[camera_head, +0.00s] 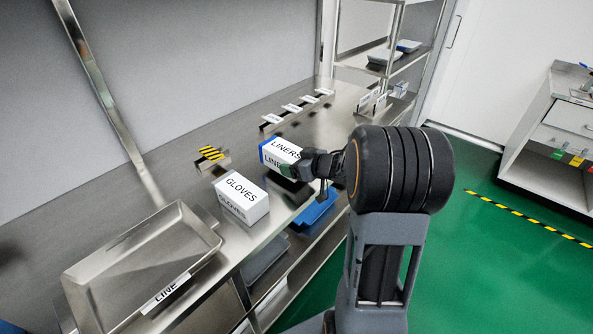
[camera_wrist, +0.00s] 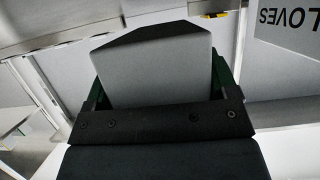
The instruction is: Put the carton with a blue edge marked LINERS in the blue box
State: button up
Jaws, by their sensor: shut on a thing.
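The white carton marked LINERS (camera_head: 281,154) has a blue edge on its left end. My gripper (camera_head: 299,166) is shut on its right end and holds it over the front part of the steel bench. In the wrist view the carton (camera_wrist: 155,68) fills the space between the fingers of my gripper (camera_wrist: 158,90), and its lettering is hidden there. A blue box (camera_head: 316,210) shows in the head view below and to the right of the carton, at the bench's front edge, partly hidden by my arm.
A white GLOVES carton (camera_head: 240,197) stands left of the held carton; it also shows in the wrist view (camera_wrist: 288,32). An empty steel tray (camera_head: 140,262) labelled LINE lies at the front left. A yellow-black striped block (camera_head: 212,156) and several label holders stand farther back on the bench.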

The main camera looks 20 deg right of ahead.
jog(key=shift+f, duration=1.05)
jog(key=shift+f, duration=0.1)
jog(key=shift+f, duration=0.15)
jog(key=o, duration=1)
jog(key=shift+s, duration=0.1)
jog(key=shift+f+b, duration=0.1)
jog(key=shift+b, duration=0.4)
